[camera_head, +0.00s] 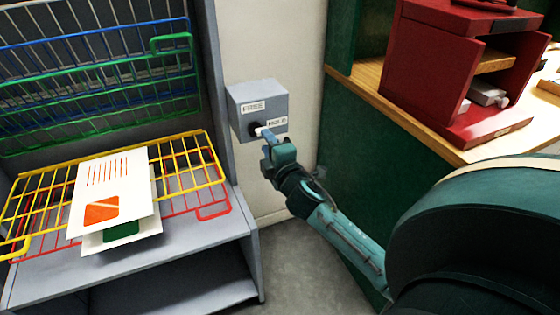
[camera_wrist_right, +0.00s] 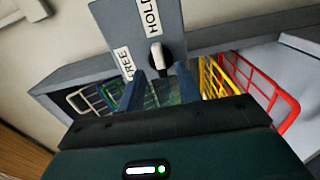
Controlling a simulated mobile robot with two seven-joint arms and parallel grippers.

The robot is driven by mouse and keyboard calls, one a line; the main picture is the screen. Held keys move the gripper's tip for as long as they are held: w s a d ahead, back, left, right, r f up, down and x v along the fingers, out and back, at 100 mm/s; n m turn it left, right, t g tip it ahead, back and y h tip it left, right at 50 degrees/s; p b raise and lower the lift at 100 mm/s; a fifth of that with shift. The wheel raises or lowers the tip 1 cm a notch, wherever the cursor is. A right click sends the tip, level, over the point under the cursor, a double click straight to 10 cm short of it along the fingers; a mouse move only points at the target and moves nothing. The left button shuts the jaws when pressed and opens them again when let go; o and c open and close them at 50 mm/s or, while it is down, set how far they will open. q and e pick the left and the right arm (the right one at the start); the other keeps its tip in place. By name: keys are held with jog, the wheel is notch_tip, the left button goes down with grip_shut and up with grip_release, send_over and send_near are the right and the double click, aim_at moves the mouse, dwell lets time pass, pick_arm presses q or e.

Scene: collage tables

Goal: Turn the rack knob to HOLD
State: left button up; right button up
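A grey box (camera_head: 262,96) on the wall beside the rack carries a FREE label at its upper left and a HOLD label at its lower right. Its black knob (camera_head: 254,129) has a white pointer, which also shows in the right wrist view (camera_wrist_right: 156,51). The pointer is directed toward the HOLD label. My right gripper (camera_head: 266,138) is just in front of the knob. In the wrist view its two blue fingers (camera_wrist_right: 161,84) stand apart with nothing between them, the knob just beyond their tips. My left gripper is not in view.
The grey rack (camera_head: 225,130) at left has blue and green wire shelves raised and yellow and red ones lowered. Printed sheets (camera_head: 115,196) lie on the yellow shelf (camera_head: 200,160). A red press-like cabinet (camera_head: 425,62) stands on the counter at right.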

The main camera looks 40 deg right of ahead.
jog(key=v, duration=0.9)
jog(key=shift+s, duration=0.3)
